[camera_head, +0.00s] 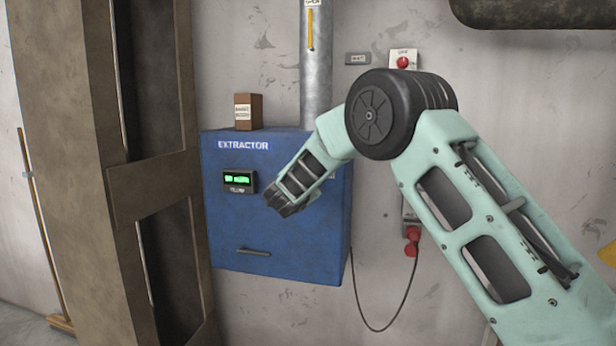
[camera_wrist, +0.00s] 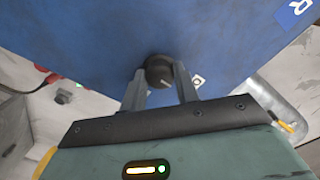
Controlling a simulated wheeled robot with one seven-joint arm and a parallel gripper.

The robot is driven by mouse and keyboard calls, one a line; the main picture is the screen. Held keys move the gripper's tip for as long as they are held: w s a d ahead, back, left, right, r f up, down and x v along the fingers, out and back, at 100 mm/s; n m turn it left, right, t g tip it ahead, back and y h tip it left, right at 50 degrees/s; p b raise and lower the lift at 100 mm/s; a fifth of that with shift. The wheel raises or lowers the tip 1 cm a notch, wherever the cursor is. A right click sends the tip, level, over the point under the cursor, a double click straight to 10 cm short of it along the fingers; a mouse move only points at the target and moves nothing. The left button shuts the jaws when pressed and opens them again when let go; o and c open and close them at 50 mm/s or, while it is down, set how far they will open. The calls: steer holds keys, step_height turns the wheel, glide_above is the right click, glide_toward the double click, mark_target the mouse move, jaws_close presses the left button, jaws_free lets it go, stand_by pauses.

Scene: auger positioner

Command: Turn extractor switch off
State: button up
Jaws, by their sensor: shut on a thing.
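The blue extractor box (camera_head: 232,225) is mounted on the wall, with the white word EXTRACTOR near its top edge. A small display (camera_head: 238,181) on its left front glows green. My gripper (camera_head: 285,206) is at the right part of the box front and hides the switch there in the head view. In the wrist view, my gripper (camera_wrist: 163,76) has its two fingers around a dark round knob (camera_wrist: 158,72) on the blue face, shut on it. A pale mark shows on the knob, but I cannot read its setting.
A small brown box (camera_head: 248,111) stands on top of the extractor, left of a metal duct (camera_head: 316,80). A red button (camera_head: 403,62) is on the wall above my arm. A red plug (camera_head: 412,240) and cable hang at the right. A brown frame (camera_head: 150,185) stands close on the left.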

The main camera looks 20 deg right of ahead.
steer(key=shift+f, duration=0.15)
steer(key=o, duration=1)
steer(key=shift+c, duration=0.2)
steer(key=b+v, duration=0.6)
steer(key=v, duration=1.1)
steer(key=shift+s+a, duration=0.2)
